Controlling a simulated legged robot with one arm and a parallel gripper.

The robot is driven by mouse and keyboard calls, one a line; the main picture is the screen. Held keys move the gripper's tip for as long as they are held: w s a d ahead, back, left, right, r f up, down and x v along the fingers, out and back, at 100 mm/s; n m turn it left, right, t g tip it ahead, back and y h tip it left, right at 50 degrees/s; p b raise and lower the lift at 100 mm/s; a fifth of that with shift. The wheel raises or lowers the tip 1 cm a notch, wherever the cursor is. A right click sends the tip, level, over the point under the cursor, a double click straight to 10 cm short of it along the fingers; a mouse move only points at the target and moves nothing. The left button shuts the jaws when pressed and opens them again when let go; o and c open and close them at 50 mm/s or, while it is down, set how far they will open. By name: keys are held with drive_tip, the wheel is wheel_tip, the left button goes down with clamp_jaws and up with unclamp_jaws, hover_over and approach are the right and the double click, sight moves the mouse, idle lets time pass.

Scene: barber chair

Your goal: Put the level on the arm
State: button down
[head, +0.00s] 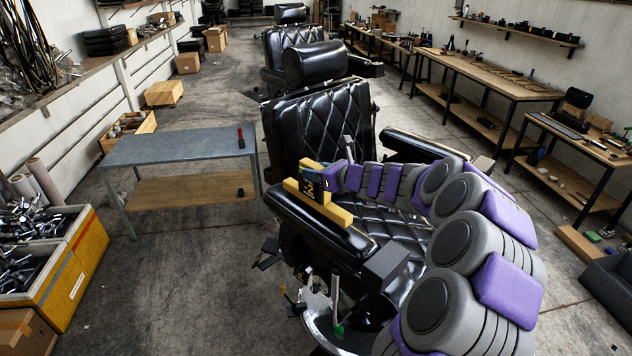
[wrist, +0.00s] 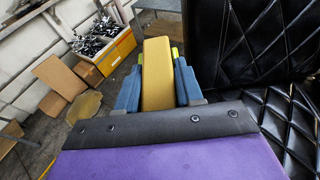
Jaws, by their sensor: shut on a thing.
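The level is a yellow bar (head: 337,214) over the black padded arm (head: 345,241) of the front barber chair, on the picture's left side of the seat. It lies roughly along that arm. I cannot tell whether it touches the pad. My gripper (head: 312,184) is shut on the level near its middle, hiding part of it. In the wrist view the level (wrist: 156,80) shows between the blue fingers of my gripper (wrist: 157,58). The chair's quilted black back and seat fill the right of that view.
A grey-topped table (head: 175,146) with a small red and black item (head: 240,138) stands left of the chair. A yellow crate (head: 75,265) of metal parts is at the lower left. Workbenches (head: 480,75) line the right wall. The floor between table and crate is clear.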

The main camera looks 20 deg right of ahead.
wheel_tip(320, 180, down, 2)
drive_tip(key=shift+d+f, duration=0.1)
drive_tip(key=c, duration=0.7)
unclamp_jaws()
drive_tip(key=p+v, duration=0.1)
drive_tip(key=v, duration=0.9)
drive_tip(key=shift+s+d, duration=0.2)
drive_tip(key=shift+s, duration=0.1)
drive_tip(key=shift+s+d+r, duration=0.1)
drive_tip(key=shift+s+r, duration=0.2)
drive_tip(key=shift+s, duration=0.35)
